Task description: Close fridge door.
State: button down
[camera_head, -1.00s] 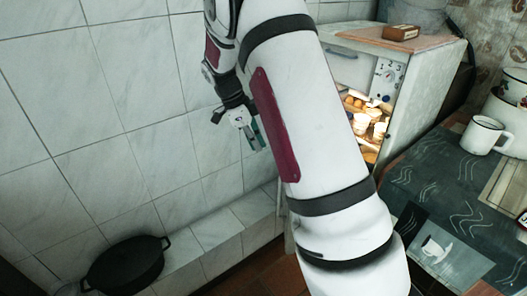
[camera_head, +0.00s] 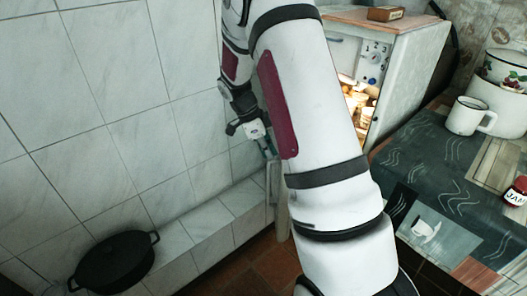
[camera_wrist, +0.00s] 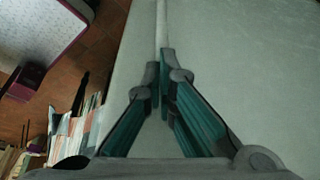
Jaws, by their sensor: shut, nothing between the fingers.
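The fridge (camera_head: 408,80) stands at the back right in the head view, with its lit, stocked interior (camera_head: 362,108) showing, so it is open. My arm hides much of its front. A narrow pale strip beside my arm looks like the open door's edge (camera_head: 273,190). My gripper (camera_head: 270,153) is left of my arm, close above this strip. In the wrist view, a broad pale panel, apparently the fridge door (camera_wrist: 250,70), fills the right side. My gripper's shut, empty fingers (camera_wrist: 164,75) are at the panel's left edge; I cannot tell whether they touch it.
A tiled wall with a low ledge (camera_head: 205,225) runs along the left. A black pan (camera_head: 115,262) is at lower left. A table (camera_head: 440,165) at right holds a white mug (camera_head: 468,116), a pot and a jam jar (camera_head: 516,191). Brown floor shows between.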

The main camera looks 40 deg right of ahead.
jog(key=shift+d, duration=0.1)
jog(key=s+d+n+t, duration=0.1)
jog(key=s+d+n, duration=0.2)
jog(key=d, duration=0.9)
jog(key=s+d+n+t, duration=0.1)
jog(key=s+d+n, duration=0.2)
jog(key=s+d, duration=0.5)
jog(key=d, duration=0.5)
jog(key=shift+s+n+h, duration=0.2)
jog(key=shift+n+h, duration=0.2)
